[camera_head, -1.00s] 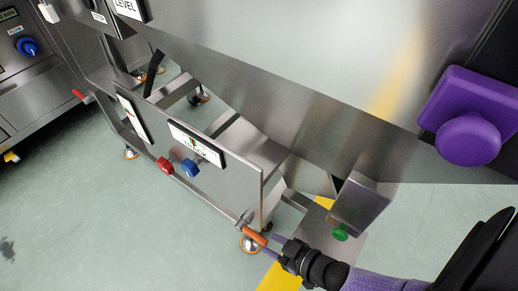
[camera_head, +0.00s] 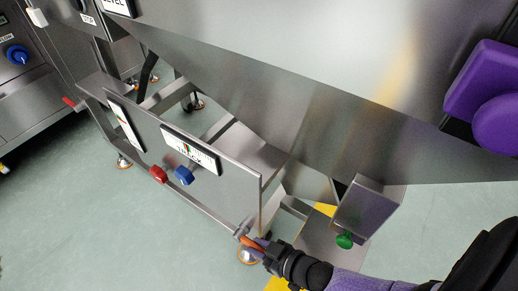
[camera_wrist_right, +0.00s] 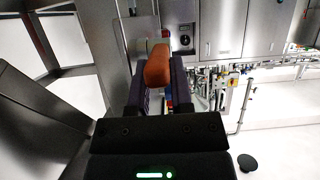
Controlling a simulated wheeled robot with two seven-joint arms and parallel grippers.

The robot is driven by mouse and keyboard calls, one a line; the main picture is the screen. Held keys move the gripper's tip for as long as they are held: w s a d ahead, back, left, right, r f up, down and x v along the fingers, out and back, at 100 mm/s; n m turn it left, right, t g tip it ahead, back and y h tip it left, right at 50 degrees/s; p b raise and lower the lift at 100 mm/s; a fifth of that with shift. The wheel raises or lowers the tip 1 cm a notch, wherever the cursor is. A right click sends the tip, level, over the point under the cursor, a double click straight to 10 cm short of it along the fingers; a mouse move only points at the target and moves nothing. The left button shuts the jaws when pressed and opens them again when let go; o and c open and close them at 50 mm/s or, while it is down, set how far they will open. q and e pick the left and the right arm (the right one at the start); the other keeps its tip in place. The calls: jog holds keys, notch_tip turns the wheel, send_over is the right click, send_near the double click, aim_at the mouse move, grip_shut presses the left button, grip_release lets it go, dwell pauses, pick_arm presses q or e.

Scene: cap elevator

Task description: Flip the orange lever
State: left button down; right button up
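The orange lever (camera_head: 249,243) sticks out from the lower front corner of the steel frame in the head view. My right gripper (camera_head: 261,248) is at its free end, with its purple fingers around the lever. In the right wrist view, the orange lever (camera_wrist_right: 158,66) lies between the two fingers of my right gripper (camera_wrist_right: 159,82), one on each side. The fingers stand apart, and I cannot tell whether they touch the lever. My left gripper is not in view.
A red knob (camera_head: 158,174) and a blue knob (camera_head: 184,175) sit on the frame's front. A green knob (camera_head: 344,241) is under a steel box close to my right gripper. Open floor lies at lower left.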

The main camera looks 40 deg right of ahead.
aim_at(244, 239)
grip_shut()
dwell(1.0)
